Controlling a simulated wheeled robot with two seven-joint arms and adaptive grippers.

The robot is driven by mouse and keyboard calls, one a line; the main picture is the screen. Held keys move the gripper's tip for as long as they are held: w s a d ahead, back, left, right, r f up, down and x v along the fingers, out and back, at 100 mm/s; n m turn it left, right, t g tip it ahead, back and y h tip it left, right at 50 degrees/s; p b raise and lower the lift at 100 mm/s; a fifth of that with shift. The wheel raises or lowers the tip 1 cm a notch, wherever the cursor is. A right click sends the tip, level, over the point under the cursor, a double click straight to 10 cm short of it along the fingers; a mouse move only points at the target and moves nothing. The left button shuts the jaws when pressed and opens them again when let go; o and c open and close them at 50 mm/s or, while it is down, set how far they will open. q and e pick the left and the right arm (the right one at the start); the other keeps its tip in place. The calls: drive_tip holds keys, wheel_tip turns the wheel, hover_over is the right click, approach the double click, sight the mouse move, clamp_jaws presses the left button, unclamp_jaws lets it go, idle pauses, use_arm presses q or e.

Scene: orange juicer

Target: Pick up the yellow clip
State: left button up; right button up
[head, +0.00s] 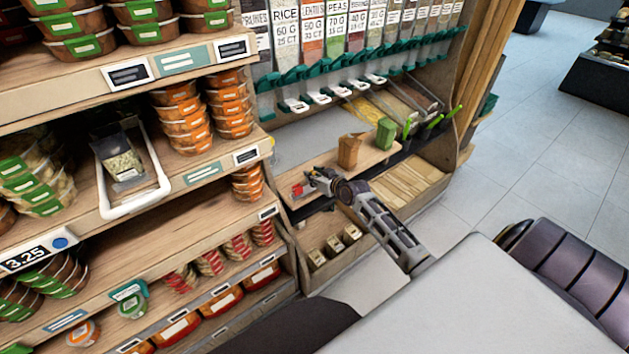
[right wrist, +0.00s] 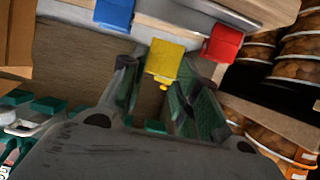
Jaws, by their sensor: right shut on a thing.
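The yellow clip (right wrist: 162,60) shows in the right wrist view at the edge of a wooden shelf, between a blue clip (right wrist: 114,13) and a red clip (right wrist: 222,43). My right gripper (right wrist: 157,85) has its two fingers on either side of the yellow clip and is shut on it. In the head view my right gripper (head: 318,182) is at the front edge of the wooden shelf, just right of the red clip (head: 297,190). The yellow clip cannot be made out there. My left gripper is not in view.
Bulk dispensers (head: 335,38) hang above. Shelves with stacked tubs (head: 182,117) stand to the left. Open tiled floor (head: 560,150) lies at the right.

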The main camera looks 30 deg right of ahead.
wheel_tip(320, 180, up, 6)
drive_tip(key=shift+r, duration=0.25)
drive_tip(key=shift+p, duration=0.3)
idle(0.3)
